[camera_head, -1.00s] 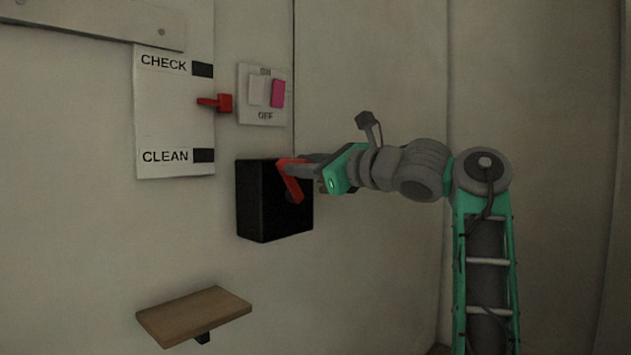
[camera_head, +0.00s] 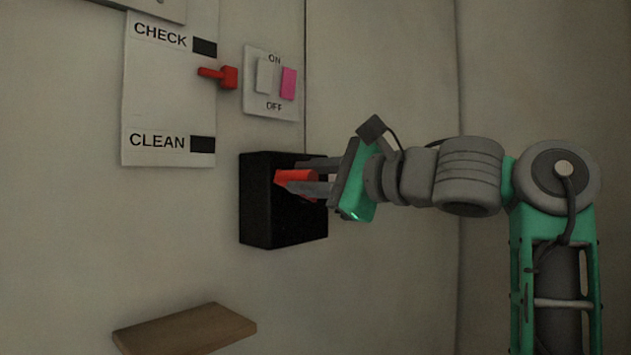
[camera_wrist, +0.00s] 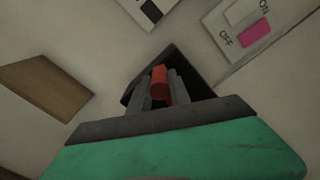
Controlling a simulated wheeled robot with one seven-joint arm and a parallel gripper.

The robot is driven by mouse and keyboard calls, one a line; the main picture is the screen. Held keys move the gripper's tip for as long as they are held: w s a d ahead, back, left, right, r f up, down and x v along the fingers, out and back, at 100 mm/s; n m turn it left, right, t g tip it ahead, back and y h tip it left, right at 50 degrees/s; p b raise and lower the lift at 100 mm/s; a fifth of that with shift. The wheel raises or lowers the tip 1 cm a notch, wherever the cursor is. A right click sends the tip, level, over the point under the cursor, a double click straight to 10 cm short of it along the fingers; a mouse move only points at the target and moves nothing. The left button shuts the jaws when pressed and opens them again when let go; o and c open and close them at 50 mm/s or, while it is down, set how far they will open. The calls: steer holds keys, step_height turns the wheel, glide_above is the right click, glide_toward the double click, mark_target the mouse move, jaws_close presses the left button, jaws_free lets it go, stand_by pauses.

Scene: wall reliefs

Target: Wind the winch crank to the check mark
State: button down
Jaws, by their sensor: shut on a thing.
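The black winch box (camera_head: 268,215) is fixed to the wall, with the red crank (camera_head: 290,178) at its front. My gripper (camera_head: 300,180) is shut on the crank's red handle, with a finger on each side of it. The wrist view shows the handle (camera_wrist: 160,85) between the two fingers, in front of the black box (camera_wrist: 180,62). The crank's hub is hidden by the gripper. On the white board (camera_head: 150,100), a red pointer (camera_head: 218,75) sits between the CHECK mark (camera_head: 204,46) and the CLEAN mark (camera_head: 201,144), nearer CHECK.
A switch plate marked ON and OFF (camera_head: 278,108), with a white and a pink rocker, is right of the pointer, above the box. A wooden shelf (camera_head: 185,330) juts from the wall below left. The wall between shelf and box is bare.

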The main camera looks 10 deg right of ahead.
stand_by(0.3)
steer(key=c, duration=1.2)
jaws_free()
